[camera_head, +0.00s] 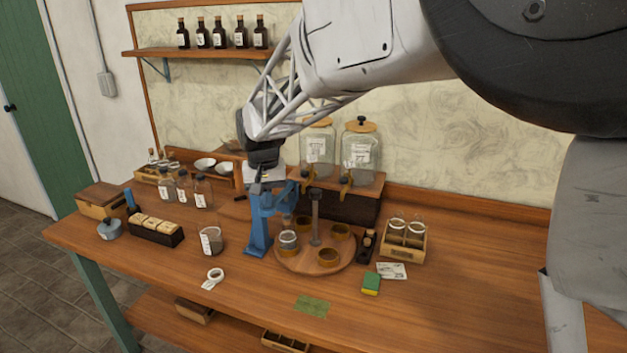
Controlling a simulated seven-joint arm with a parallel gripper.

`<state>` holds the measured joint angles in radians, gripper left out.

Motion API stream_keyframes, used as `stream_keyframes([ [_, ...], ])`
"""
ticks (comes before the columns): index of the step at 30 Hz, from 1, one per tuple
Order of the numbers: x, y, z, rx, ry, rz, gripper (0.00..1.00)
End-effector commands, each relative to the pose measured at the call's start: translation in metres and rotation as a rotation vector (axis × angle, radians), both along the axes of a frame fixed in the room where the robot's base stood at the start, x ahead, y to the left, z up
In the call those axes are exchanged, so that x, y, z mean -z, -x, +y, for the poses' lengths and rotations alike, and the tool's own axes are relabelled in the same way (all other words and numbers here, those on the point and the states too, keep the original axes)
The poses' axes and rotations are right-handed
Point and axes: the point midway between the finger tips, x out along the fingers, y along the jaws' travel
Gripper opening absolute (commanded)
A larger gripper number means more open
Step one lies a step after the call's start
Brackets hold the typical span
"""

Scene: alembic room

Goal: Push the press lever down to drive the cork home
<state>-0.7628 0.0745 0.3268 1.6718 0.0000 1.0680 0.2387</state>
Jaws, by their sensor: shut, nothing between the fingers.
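The blue cork press (258,222) stands upright on the bench, left of a round wooden turntable (305,264). A small glass bottle (288,241) stands on the turntable's left side, below the press head. A cork in its neck is too small to make out clearly. My gripper (258,188) is shut and empty, pointing down at the top of the press. It overlaps the press top in the picture, and I cannot tell whether they touch. The lever is mostly hidden behind my gripper; a dark bar end (240,198) shows just left of the press.
Two large glass jars with taps (361,150) stand on a wooden stand behind the press. A glass beaker (211,241) and white tape roll (213,278) are to the left. A sponge (371,284) lies right of the turntable. The bench's right side is clear.

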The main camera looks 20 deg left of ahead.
Motion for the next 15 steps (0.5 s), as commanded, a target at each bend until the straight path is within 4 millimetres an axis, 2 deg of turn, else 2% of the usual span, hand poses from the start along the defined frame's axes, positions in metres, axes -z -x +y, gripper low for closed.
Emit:
stream_keyframes([
  [15,0.0062,0.0000,-0.0002,0.000,0.001,0.001,0.00],
])
